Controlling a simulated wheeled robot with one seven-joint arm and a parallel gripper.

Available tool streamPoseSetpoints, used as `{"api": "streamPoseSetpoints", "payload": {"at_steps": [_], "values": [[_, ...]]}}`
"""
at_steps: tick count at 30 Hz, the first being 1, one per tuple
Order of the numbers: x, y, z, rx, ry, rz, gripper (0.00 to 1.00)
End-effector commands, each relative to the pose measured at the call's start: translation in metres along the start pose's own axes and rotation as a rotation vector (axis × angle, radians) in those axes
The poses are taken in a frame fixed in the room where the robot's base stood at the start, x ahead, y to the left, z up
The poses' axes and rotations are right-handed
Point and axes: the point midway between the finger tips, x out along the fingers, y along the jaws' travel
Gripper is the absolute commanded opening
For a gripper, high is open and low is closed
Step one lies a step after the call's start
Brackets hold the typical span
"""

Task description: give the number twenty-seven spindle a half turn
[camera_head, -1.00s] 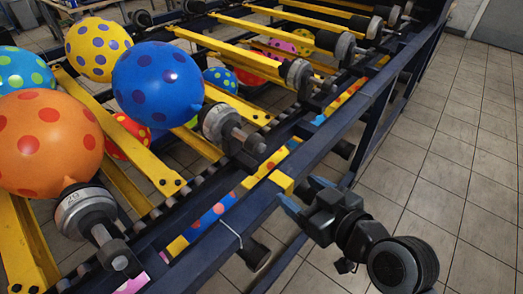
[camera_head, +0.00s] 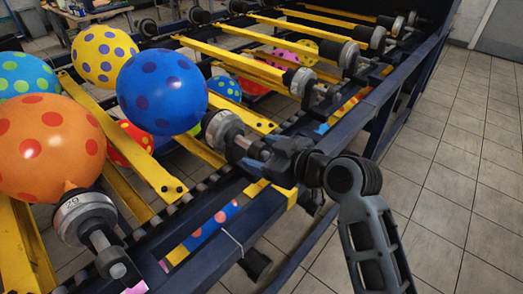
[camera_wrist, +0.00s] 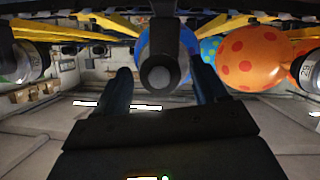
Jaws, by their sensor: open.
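The spindle (camera_head: 225,130) bearing the blue balloon with dark spots (camera_head: 162,88) has a grey collar and a shaft pointing toward the rail's outer side. I cannot read its number. My gripper (camera_head: 268,150) is at the outer end of this shaft. In the wrist view the dark round spindle end (camera_wrist: 158,76) shows between the two open fingers (camera_wrist: 160,70), with gaps at both sides. The blue balloon (camera_wrist: 183,42) is partly hidden behind it. A neighbouring spindle (camera_head: 85,215), seemingly marked 29, bears the orange balloon (camera_head: 48,147).
The dark blue rail (camera_head: 260,215) runs along the machine's near side, with yellow crossbars (camera_head: 125,140) behind it. More spindles (camera_head: 302,82) stand farther along without balloons. Tiled floor (camera_head: 450,190) at the right is clear.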

Motion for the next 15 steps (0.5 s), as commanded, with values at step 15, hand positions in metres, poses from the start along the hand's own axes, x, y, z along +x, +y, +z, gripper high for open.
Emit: {"api": "streamPoseSetpoints", "payload": {"at_steps": [15], "values": [[0.0092,-0.0005,0.0003,0.000,0.000,0.000,0.61]]}}
